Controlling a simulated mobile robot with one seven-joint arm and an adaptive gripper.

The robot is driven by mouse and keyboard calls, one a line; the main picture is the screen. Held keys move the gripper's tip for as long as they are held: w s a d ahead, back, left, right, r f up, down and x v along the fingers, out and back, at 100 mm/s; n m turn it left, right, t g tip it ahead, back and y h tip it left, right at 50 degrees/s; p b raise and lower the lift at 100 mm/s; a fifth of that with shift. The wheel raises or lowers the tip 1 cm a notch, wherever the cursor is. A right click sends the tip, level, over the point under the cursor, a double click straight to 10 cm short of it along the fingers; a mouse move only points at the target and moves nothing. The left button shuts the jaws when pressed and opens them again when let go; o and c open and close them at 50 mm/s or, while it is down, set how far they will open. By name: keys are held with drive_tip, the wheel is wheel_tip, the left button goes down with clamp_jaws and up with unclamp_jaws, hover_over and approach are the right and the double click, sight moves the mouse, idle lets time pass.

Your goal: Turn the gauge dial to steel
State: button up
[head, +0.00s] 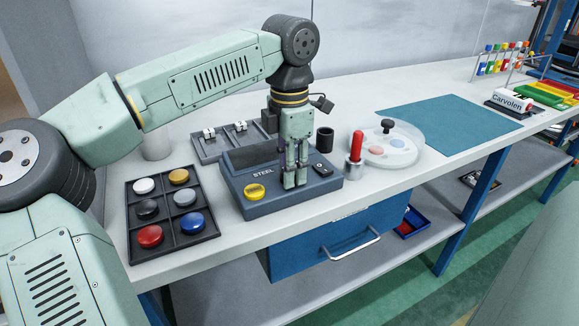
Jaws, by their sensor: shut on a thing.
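The gauge (318,192) is a dark blue-grey box on the bench, with a dark screen (250,156) at its back and the word STEEL (263,174) on its top. A yellow round piece (254,191) sits at its front left corner. A small black part (322,169) is on its right side. My gripper (295,182) points straight down over the middle right of the gauge's top. Its fingers are shut on the dial, which they almost wholly hide. I cannot read the dial's pointer.
A black tray (165,217) with several coloured round pieces stands left of the gauge. A grey tray (210,150) lies behind. A red-handled tool (356,155), a dark cup (324,140) and a clear round case (405,155) stand close on the right. A teal mat (450,125) is bare.

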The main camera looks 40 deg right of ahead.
idle(0.3)
drive_tip(key=o, duration=1.2)
wheel_tip(320, 180, up, 12)
drive_tip(key=shift+s, duration=0.1)
idle(0.5)
